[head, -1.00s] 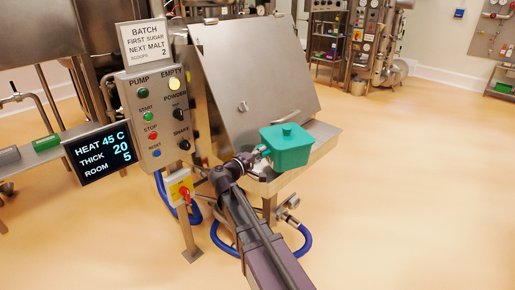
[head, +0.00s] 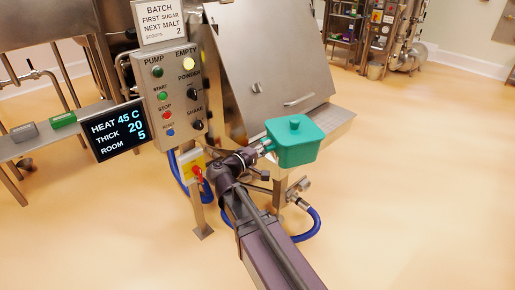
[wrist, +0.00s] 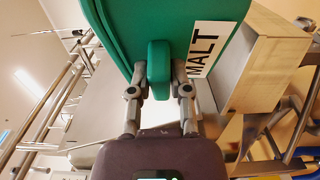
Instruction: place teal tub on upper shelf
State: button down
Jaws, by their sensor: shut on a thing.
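The teal tub (head: 291,146) has a lid with a knob and is held level in front of the hopper's steel side ledge. My gripper (head: 266,147) is shut on the tub's near side. In the wrist view my gripper's fingers (wrist: 160,95) close on the tub's teal handle block (wrist: 159,66). The tub's body (wrist: 130,20) fills the top of that view, with a white "MALT" label (wrist: 207,48) on it. An open rack with shelves (head: 343,28) stands at the back; I cannot tell which shelf is the upper one meant.
The steel hopper with a sloped lid (head: 265,70) stands right behind the tub. A control panel (head: 174,95) and a dark display (head: 118,130) are to the left. A blue hose (head: 316,222) lies below. The floor (head: 430,170) at right is clear.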

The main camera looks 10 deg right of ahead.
dwell(0.3)
jog(key=shift+r, duration=0.15)
notch_tip(320, 180, up, 25)
jog(key=p, duration=2.5)
jog(key=shift+w+a, duration=0.1)
jog(key=shift+a, duration=0.05)
